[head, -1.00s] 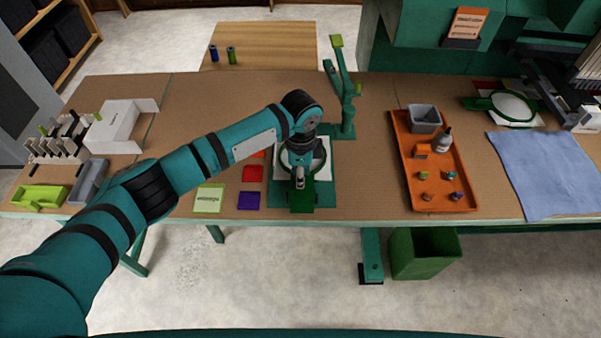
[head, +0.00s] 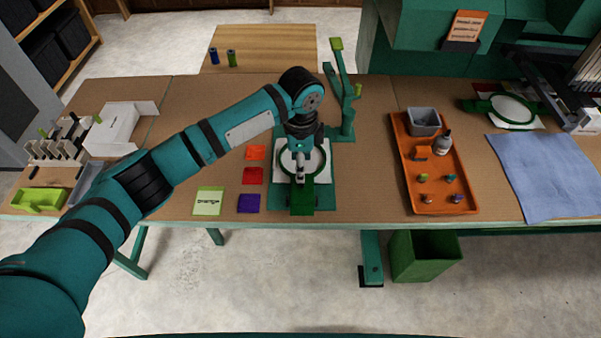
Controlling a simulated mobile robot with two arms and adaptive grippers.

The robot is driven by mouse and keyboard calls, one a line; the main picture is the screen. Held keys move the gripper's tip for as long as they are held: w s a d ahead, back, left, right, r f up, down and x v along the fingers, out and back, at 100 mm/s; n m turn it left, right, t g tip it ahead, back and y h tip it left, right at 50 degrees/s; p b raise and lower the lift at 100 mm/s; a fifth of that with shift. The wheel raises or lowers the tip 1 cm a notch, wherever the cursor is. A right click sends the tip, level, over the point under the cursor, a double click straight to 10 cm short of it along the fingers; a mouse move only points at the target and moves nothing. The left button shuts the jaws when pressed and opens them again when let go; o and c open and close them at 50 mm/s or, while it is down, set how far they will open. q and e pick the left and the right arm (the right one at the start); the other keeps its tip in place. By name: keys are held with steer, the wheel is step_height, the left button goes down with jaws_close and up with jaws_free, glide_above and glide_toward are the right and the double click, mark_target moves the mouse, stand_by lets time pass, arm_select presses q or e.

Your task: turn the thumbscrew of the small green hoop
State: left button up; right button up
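The small green hoop (head: 324,158) lies flat with white cloth in it, on a green fixture (head: 328,197) at the front middle of the table. My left gripper (head: 300,176) points down over the hoop's near part, in front of the green bracket. Its fingertips look close together, but I cannot tell whether they are open, shut or touching anything. The thumbscrew is too small to make out or is hidden by the gripper. My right gripper is not in view.
A green post (head: 347,110) stands just behind and right of the hoop. Coloured patches, one of them red (head: 252,176), lie to its left. An orange tray (head: 408,178) with small items and a blue cloth (head: 545,175) lie to the right. Another green hoop (head: 484,104) is at the machine.

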arm_select(q)
step_height(320, 180, up, 6)
steer(key=shift+r, duration=0.2)
stand_by(0.4)
